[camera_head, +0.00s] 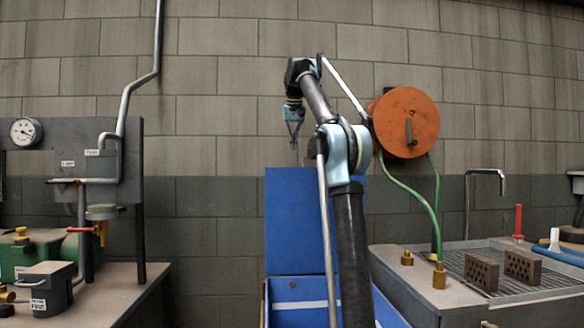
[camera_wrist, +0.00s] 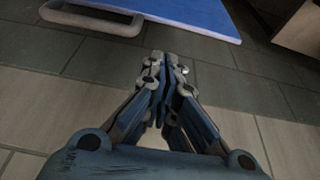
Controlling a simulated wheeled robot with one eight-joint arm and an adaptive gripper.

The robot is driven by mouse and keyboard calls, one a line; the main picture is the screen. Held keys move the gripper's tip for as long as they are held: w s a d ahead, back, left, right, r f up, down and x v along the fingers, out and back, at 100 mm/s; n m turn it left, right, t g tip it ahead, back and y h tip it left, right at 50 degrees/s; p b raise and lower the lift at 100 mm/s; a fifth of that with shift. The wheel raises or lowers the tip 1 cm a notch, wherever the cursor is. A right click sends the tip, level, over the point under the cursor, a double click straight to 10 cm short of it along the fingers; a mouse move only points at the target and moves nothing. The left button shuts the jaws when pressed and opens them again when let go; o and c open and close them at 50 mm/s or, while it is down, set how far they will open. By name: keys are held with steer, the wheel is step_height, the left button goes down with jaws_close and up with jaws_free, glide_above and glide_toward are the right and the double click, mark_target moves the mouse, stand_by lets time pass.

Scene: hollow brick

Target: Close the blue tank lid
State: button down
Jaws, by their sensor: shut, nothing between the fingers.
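The blue tank lid (camera_head: 300,215) stands upright, raised at the back of the blue tank (camera_head: 290,288), in the head view. The tank's front shows a white stripe, and my arm hides part of tank and lid. My gripper (camera_head: 294,140) hangs above the lid's top edge, apart from it, in front of the block wall. In the wrist view my gripper (camera_wrist: 166,62) is shut and empty. A blue panel (camera_wrist: 190,12) with a pale grey handle (camera_wrist: 92,18) along its edge shows beyond the fingertips, likely the lid.
An orange hose reel (camera_head: 405,122) with a green hose is on the wall to the right. A sink bench (camera_head: 420,292) with a grate and hollow bricks (camera_head: 522,266) stands at the right. A workbench (camera_head: 125,285) with pipes and a gauge (camera_head: 25,132) is at the left.

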steer(key=w+r+x, duration=0.1)
steer(key=w+x, duration=0.1)
steer(key=x, duration=0.8)
steer(key=shift+s+a, duration=0.15)
steer(key=shift+s, duration=0.8)
steer(key=shift+s+a, duration=0.1)
steer(key=shift+s, duration=0.85)
steer(key=shift+s, duration=0.1)
